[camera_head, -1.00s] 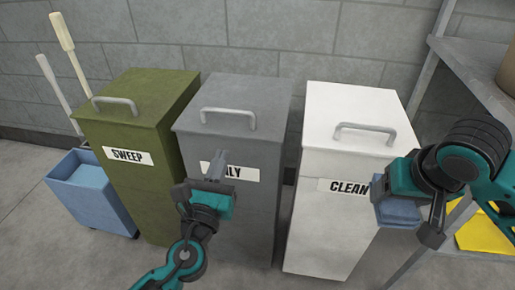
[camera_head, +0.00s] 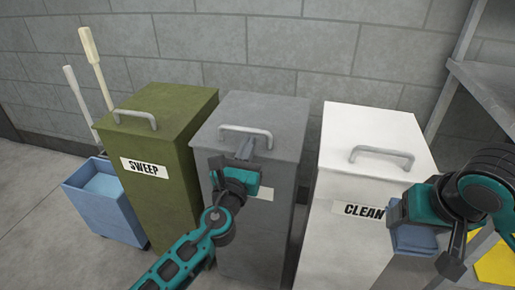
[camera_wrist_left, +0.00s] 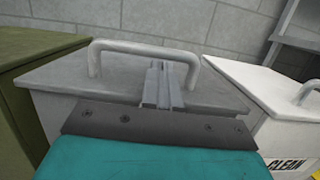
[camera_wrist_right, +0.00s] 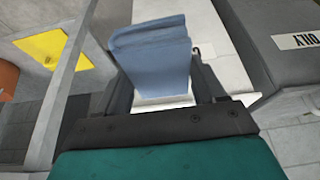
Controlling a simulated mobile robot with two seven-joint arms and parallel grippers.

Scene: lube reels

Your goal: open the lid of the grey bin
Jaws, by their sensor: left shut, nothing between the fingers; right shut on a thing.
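The grey bin (camera_head: 235,245) stands between a green and a white bin. Its lid (camera_head: 265,110) is closed and carries a light grey bar handle (camera_head: 245,130). My left gripper (camera_head: 245,148) is shut and empty at the lid's front edge, by the handle. In the left wrist view its closed fingers (camera_wrist_left: 163,85) point at the handle (camera_wrist_left: 140,50), overlapping the space under the bar; I cannot tell whether they touch it. My right gripper (camera_wrist_right: 165,85) is shut on a folded blue cloth (camera_wrist_right: 150,42), which also shows in the head view (camera_head: 414,240) in front of the white bin.
The green SWEEP bin (camera_head: 160,185) is close on the left and the white CLEAN bin (camera_head: 340,240) on the right, both closed. A blue bucket (camera_head: 105,205) with two long handles stands far left. A metal shelf (camera_head: 490,85) stands at the right. A block wall is behind.

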